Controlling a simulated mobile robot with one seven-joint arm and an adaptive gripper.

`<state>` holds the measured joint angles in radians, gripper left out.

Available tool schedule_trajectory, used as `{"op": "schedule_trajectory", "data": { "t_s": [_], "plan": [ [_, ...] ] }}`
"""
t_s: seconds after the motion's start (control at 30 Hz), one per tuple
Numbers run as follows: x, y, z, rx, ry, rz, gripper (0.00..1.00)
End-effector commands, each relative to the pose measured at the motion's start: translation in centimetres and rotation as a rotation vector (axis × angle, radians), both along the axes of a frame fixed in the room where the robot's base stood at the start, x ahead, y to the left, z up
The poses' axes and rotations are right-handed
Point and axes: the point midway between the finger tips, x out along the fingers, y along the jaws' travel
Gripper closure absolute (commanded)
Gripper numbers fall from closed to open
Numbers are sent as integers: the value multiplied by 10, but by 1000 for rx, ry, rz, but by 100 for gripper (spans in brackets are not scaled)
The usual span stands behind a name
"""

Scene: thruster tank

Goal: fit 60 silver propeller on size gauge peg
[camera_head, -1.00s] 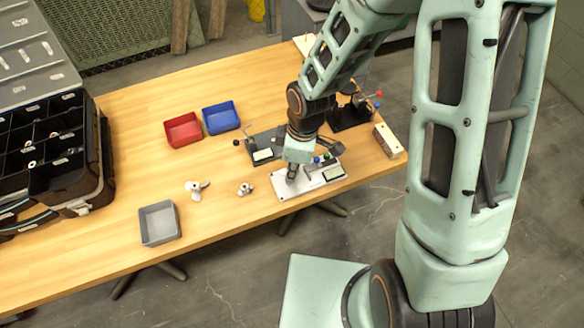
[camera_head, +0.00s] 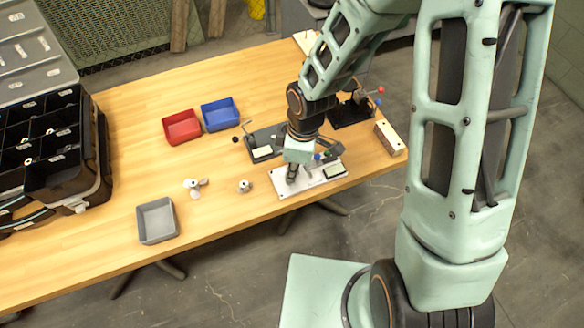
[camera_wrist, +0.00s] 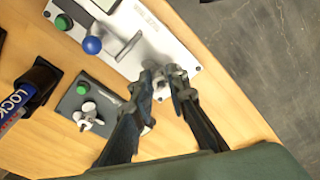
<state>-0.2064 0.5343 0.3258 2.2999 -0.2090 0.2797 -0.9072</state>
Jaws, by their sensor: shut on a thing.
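My gripper (camera_wrist: 167,78) is shut on a silver propeller (camera_wrist: 160,84), which shows only in part between the fingertips in the wrist view. In the head view my gripper (camera_head: 291,176) points down over the left part of the white gauge plate (camera_head: 318,181), and the held propeller cannot be made out. The plate (camera_wrist: 112,42) also shows in the wrist view, with a blue ball knob (camera_wrist: 92,44), a bent metal handle and a green button. The fingers hide the peg, so I cannot tell whether the propeller is around it.
Two loose propellers, one (camera_head: 195,187) larger and one (camera_head: 244,186) smaller, lie left of the plate. A grey bin (camera_head: 157,221), a red bin (camera_head: 182,127) and a blue bin (camera_head: 220,115) stand on the table. A dark fixture (camera_wrist: 95,115) holding another silver propeller is close to my fingers.

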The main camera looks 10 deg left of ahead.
Motion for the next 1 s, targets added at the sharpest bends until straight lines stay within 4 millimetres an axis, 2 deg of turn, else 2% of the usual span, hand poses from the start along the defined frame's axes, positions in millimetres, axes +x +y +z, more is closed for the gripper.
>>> {"op": "schedule_trajectory", "data": {
  "t_s": [0.43,0.47,0.63,1.0],
  "plan": [
    [0,0,-6,0,0,0,100],
    [0,0,-6,0,0,0,85],
    [0,0,-6,0,0,0,66],
    [0,0,-3,1,-1,-1,65]
  ]
}}
